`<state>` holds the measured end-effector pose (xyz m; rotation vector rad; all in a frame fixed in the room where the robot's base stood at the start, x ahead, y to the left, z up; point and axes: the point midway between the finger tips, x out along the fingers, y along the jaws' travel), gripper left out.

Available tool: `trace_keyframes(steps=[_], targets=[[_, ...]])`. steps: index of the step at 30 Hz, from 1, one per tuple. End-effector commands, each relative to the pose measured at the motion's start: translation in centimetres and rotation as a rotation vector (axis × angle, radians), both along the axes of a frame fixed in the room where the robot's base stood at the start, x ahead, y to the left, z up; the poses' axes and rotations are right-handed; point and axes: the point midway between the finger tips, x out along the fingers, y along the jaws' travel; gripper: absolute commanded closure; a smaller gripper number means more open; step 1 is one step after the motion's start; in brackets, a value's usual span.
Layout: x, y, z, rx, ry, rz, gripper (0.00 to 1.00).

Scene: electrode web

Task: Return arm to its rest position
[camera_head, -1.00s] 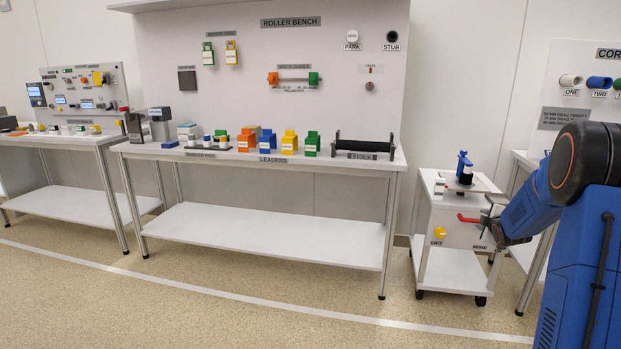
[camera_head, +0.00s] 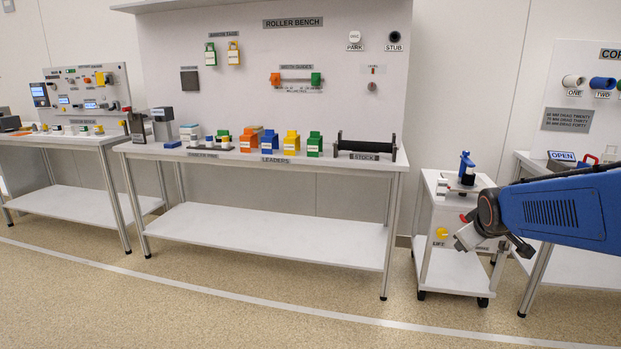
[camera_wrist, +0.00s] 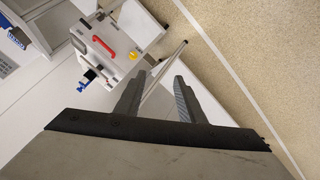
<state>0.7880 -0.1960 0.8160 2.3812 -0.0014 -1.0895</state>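My blue arm reaches in from the right in the head view, with its wrist joint beside the small white cart (camera_head: 459,262). My gripper (camera_wrist: 155,85) shows in the wrist view with its two dark fingers apart and nothing between them. Its fingertips are hard to make out in the head view. In the wrist view the cart's red handle (camera_wrist: 103,46) and yellow knob (camera_wrist: 133,56) lie beyond the fingers, clear of them. A blue clamp-like part (camera_head: 466,163) stands on the cart top. My wrist hides part of the cart front in the head view.
The roller bench (camera_head: 260,237) stands left of the cart, carrying coloured leader blocks and a black roller (camera_head: 366,146). Another bench with an OPEN sign (camera_head: 561,156) stands right, partly behind my arm. The floor (camera_head: 200,300) in front is clear.

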Motion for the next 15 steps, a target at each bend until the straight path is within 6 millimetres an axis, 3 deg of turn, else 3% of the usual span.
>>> trace_keyframes(steps=[8, 15], targets=[[-10.3, 5.4, -0.5, 0.165, 0.081, -0.097, 0.64], [-19.3, 9.2, -2.3, 0.299, 0.169, -0.181, 0.64]])
